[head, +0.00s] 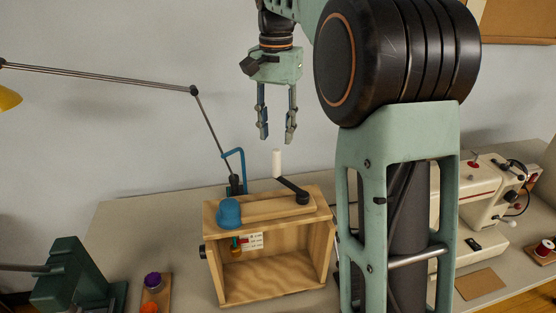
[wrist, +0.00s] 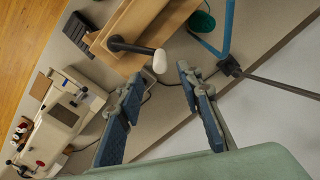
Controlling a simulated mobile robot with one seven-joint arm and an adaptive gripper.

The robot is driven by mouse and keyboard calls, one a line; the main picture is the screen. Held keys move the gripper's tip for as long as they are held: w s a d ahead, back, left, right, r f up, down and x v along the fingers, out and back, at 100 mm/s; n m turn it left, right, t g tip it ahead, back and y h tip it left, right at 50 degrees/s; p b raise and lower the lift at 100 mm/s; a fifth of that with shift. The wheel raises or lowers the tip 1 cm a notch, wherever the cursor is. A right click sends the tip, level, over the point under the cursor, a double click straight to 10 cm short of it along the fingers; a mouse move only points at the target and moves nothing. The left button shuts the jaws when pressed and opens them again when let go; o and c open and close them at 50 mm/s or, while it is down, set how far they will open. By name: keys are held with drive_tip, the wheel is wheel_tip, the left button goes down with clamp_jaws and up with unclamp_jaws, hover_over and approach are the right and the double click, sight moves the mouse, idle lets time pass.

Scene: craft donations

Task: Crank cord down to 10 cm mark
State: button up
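A wooden box (head: 321,222) with an open front stands on the table. On its top is a black crank arm (head: 290,188) with an upright white handle (head: 277,164). In the wrist view, the handle (wrist: 160,61) appears just beyond and between my fingertips. My gripper (head: 277,137) is open and empty, pointing down above the handle, apart from it. Inside the box, a small red, green and orange piece (head: 237,247) hangs beside a white marked card (head: 253,240). The card's marks are too small to read. The cord itself is not clear.
A blue dome (head: 228,212) sits on the box top. A sewing machine (head: 490,190) stands right, also in the wrist view (wrist: 62,112). A green device (head: 75,275) and thread spools (head: 152,281) are left.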

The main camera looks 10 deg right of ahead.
sight(277, 150)
wheel_tip(277, 150, down, 9)
drive_tip(key=shift+r+b, duration=0.1)
drive_tip(key=shift+b, duration=0.3)
clamp_jaws()
